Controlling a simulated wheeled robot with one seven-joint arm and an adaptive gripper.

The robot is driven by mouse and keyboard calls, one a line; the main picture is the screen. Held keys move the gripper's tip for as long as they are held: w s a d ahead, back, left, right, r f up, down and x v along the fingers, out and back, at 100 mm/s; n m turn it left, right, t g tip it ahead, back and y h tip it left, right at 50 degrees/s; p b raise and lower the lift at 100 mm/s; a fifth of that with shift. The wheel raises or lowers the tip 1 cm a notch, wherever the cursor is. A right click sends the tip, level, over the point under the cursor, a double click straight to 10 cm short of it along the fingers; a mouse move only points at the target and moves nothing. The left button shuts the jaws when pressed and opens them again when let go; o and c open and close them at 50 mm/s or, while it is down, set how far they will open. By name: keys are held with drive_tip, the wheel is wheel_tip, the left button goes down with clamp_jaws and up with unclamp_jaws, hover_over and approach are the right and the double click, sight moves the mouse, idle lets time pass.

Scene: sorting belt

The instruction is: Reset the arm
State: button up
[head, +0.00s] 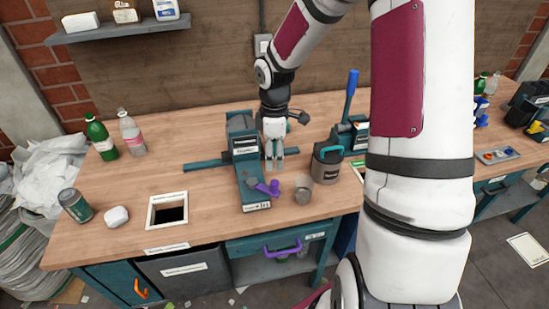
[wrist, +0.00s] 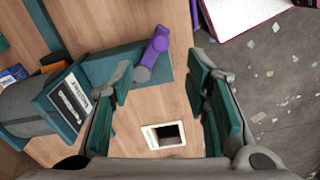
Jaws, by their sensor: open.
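My gripper (head: 274,163) hangs at the end of my arm above the wooden workbench (head: 200,170), beside a teal bench device (head: 243,145) with a purple lever (head: 268,188). In the wrist view, the two teal-padded fingers of my gripper (wrist: 162,70) stand wide apart with nothing between them. There the device's purple lever (wrist: 155,45) shows beyond the fingertips. A white-framed square opening (wrist: 150,133) in the bench shows lower between the fingers. I cannot tell the exact height of the fingertips above the bench.
A green bottle (head: 100,138), a clear bottle (head: 131,134) and a dark can (head: 75,206) stand at left. The bench between bottles and device is mostly clear.

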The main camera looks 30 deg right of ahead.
idle(0.4)
drive_tip(key=s+a+r+m+t+h, duration=0.1)
drive_tip(key=s+a+r+m, duration=0.25)
drive_tip(key=r, duration=0.45)
drive_tip(key=s+a+r+m+t+h, duration=0.15)
drive_tip(key=s+r, duration=0.25)
drive_tip(key=r, duration=0.4)
drive_tip(key=s+a+r+m+t+y, duration=0.1)
drive_tip(key=s+a+r+m+t, duration=0.2)
drive_tip(key=s, duration=0.4)
drive_tip(key=s+a+r+m+y, duration=0.2)
drive_tip(key=s+a+r+m, duration=0.2)
drive_tip(key=s+r, duration=0.15)
drive_tip(key=m+g+b, duration=0.5)
drive_tip(key=m+b, duration=0.4)
drive_tip(key=m, duration=0.1)
hover_over(275, 182)
wheel_tip(275, 182, down, 22)
wheel_tip(275, 182, down, 14)
drive_tip(key=shift+f+b, duration=0.1)
drive_tip(key=shift+b, duration=0.6)
